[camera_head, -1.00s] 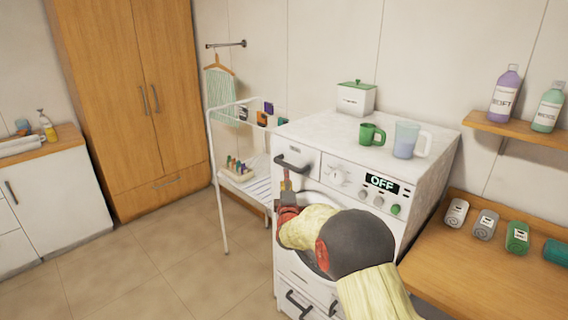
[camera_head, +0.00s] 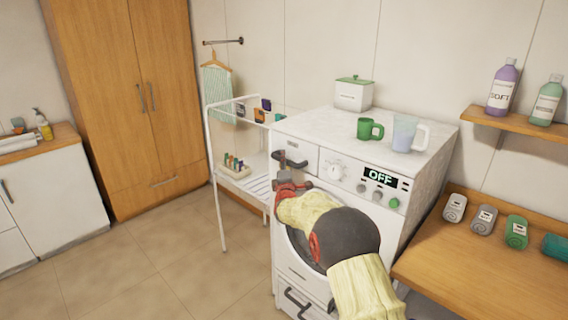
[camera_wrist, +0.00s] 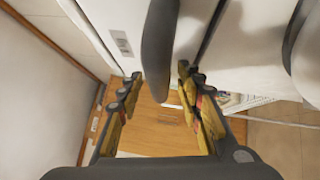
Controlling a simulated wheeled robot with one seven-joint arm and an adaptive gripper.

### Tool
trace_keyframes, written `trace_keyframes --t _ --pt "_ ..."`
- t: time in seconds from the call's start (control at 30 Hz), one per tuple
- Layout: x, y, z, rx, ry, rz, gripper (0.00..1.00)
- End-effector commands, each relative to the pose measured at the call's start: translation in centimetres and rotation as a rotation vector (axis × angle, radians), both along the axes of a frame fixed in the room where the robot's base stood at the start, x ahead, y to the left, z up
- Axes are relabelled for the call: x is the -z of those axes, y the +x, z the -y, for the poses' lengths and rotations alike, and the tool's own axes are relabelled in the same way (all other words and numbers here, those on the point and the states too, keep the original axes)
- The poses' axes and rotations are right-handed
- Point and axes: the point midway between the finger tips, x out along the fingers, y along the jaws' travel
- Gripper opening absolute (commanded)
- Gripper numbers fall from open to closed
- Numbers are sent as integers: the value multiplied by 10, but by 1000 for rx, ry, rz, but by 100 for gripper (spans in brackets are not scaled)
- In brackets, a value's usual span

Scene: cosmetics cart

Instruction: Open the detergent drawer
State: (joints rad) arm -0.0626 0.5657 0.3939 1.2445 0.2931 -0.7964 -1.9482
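The detergent drawer (camera_head: 308,154) is a white front at the top left of the washing machine (camera_head: 340,130), and it looks shut. Its dark bar handle (camera_head: 296,163) is partly covered by my gripper (camera_head: 284,168) in the head view. In the wrist view, the handle (camera_wrist: 158,45) runs between the two fingers of my gripper (camera_wrist: 160,85). The fingers stand apart with a gap on each side of the handle. Contact is not clear. A small label (camera_wrist: 122,43) shows on the white front.
A green mug (camera_head: 369,130), a clear jug (camera_head: 405,135) and a lidded white box (camera_head: 353,94) stand on the machine top. A white drying rack (camera_head: 216,180) is close on the left. A wooden bench (camera_head: 490,262) is on the right.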

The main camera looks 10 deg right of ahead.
Motion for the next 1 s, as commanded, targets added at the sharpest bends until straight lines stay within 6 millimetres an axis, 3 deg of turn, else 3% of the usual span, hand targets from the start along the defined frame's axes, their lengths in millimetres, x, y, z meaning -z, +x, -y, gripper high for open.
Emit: trace_keyframes --t 0.13,0.77,1.0 --pt "0 0 0 0 0 0 36" --pt "0 0 0 0 0 0 0" --pt "0 0 0 0 0 0 0"
